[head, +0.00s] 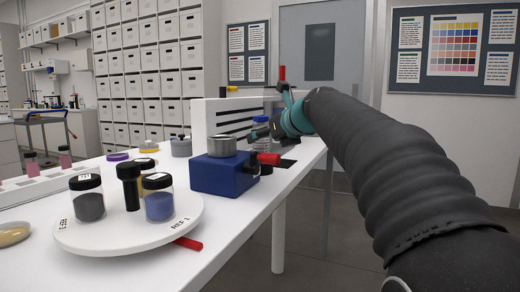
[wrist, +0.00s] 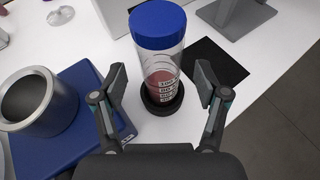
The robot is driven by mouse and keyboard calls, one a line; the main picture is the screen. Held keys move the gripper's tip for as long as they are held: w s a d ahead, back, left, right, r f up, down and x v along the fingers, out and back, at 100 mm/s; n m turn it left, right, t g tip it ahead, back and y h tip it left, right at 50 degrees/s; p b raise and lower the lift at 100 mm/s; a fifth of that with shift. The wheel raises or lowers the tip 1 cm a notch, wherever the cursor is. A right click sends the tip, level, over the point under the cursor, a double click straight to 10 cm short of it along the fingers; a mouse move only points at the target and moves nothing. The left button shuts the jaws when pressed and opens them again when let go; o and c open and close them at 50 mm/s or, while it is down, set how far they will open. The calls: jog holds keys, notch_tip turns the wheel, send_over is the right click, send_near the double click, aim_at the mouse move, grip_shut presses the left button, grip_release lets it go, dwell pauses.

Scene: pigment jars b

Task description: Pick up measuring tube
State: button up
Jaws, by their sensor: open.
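The measuring tube (wrist: 157,58) is a clear cylinder with a blue cap, dark red contents low down, printed scale marks and a round black base. It stands upright on the white table. My gripper (wrist: 162,88) is open in the wrist view, with one finger on each side of the tube's lower part. Gaps show between both fingers and the tube, and it holds nothing. In the head view the tube's blue cap and upper part (head: 261,123) show past the blue box, partly hidden by my gripper.
A blue box (wrist: 75,130) with a metal cup (wrist: 38,103) stands close left of my gripper. A black mat (wrist: 214,64) and a grey stand (wrist: 235,14) lie to the tube's right. The head view shows a white turntable (head: 120,238) with jars, and a white slotted panel (head: 199,124).

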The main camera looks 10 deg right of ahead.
jog(key=shift+x, duration=1.5)
jog(key=shift+c, duration=0.2)
jog(key=c, duration=1.3)
jog(key=shift+c, duration=0.2)
jog(key=shift+r, duration=0.15)
